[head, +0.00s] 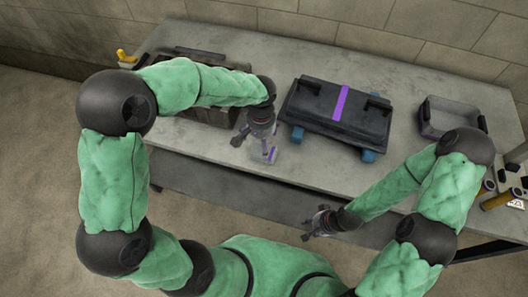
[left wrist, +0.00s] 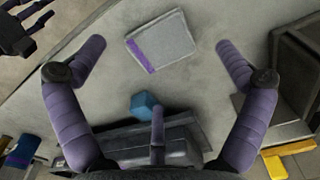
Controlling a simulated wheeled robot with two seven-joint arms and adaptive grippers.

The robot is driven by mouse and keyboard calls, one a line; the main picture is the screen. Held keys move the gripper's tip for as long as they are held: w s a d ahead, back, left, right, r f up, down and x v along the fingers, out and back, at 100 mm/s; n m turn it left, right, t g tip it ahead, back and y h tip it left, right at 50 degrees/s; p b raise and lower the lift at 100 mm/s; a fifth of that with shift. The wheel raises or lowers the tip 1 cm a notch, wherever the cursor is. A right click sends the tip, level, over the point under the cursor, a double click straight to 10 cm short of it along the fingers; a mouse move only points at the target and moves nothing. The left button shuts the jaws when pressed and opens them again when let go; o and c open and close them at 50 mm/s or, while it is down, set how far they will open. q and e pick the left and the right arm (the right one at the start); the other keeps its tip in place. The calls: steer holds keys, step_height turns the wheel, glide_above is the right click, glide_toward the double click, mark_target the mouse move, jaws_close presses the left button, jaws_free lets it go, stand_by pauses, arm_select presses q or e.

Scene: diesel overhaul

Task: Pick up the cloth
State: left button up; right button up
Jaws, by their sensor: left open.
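The cloth (left wrist: 162,40) is a flat, pale grey square with a purple stripe along one edge. It lies on the workbench; in the head view the cloth (head: 268,156) is partly hidden by my left gripper (head: 256,146). In the left wrist view my left gripper (left wrist: 160,52) is open, its two fingers spread to either side of the cloth with nothing between them, apart from it. My right gripper (head: 308,226) is empty, off the bench's front edge, with its fingers apart.
A dark case (head: 318,108) with a purple stripe rests on blue blocks (head: 368,155) right of the cloth. A dark engine-like box (head: 212,112) stands left. A grey bin (head: 438,128) and yellow-handled tools (head: 497,201) are at the right. Bare bench (head: 310,172) lies in front of the case.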

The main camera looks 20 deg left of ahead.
mark_target(256, 153)
arm_select(q)
steer(key=shift+w+f, duration=0.15)
steer(key=shift+f, duration=0.8)
steer(key=f, duration=0.1)
steer(key=f+b, duration=0.1)
steer(key=f, duration=0.1)
steer(key=f+b, duration=0.1)
steer(key=f, duration=0.1)
steer(key=shift+w+d, duration=0.3)
steer(key=shift+w, duration=0.05)
steer(key=c, duration=1.3)
